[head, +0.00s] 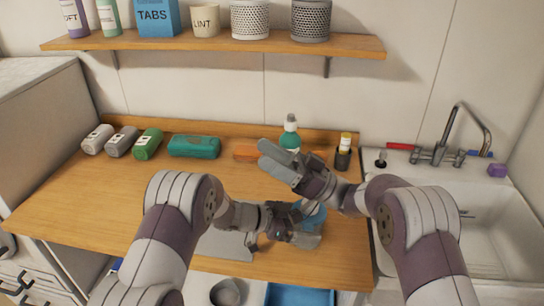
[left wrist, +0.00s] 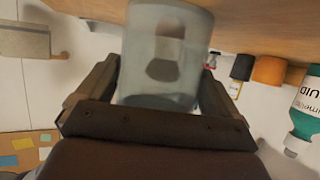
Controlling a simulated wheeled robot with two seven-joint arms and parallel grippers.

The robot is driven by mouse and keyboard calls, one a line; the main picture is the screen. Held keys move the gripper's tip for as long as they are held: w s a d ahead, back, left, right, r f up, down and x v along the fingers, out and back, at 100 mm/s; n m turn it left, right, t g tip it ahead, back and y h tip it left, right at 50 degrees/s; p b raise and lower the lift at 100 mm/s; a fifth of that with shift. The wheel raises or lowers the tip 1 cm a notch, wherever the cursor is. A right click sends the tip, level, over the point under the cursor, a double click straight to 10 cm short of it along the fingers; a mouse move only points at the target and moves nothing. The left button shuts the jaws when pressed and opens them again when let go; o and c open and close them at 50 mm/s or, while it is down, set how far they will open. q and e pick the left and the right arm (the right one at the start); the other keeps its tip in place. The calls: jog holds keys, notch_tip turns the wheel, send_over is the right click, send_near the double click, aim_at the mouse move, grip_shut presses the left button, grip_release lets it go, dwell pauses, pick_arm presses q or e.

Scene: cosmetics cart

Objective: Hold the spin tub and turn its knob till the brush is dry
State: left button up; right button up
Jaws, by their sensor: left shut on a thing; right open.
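The spin tub (head: 307,241) is a translucent cup with a blue top (head: 313,214), near the counter's front right. My left gripper (head: 297,223) is shut around its side. In the left wrist view the tub (left wrist: 165,55) fills the space between the fingers (left wrist: 158,92), with a dark shape showing through its wall. My right gripper (head: 268,156) is open and empty, above and behind the tub, pointing left. I cannot make out the knob or the brush.
A sink (head: 480,235) is at right. The left counter (head: 95,205) is clear.

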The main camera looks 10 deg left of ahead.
dwell(0.4)
jog(key=w+d+f+m+t+h, duration=0.2)
jog(key=w+d+f+t, duration=0.15)
jog(key=d+f, duration=0.5)
jog(key=w+d+f+m+t+h, duration=0.25)
jog(key=d+f+t, duration=0.2)
jog(key=d, duration=0.75)
notch_tip(320, 180, down, 5)
jog(key=s+n+g+h, duration=0.2)
jog(key=n, duration=0.2)
jog(key=w+a, duration=0.1)
jog(key=a, duration=0.7)
jog(key=w+a, duration=0.1)
jog(key=a, duration=0.3)
jog(key=shift+w, duration=0.3)
jog(key=shift+c, duration=0.3)
jog(key=c, duration=0.9)
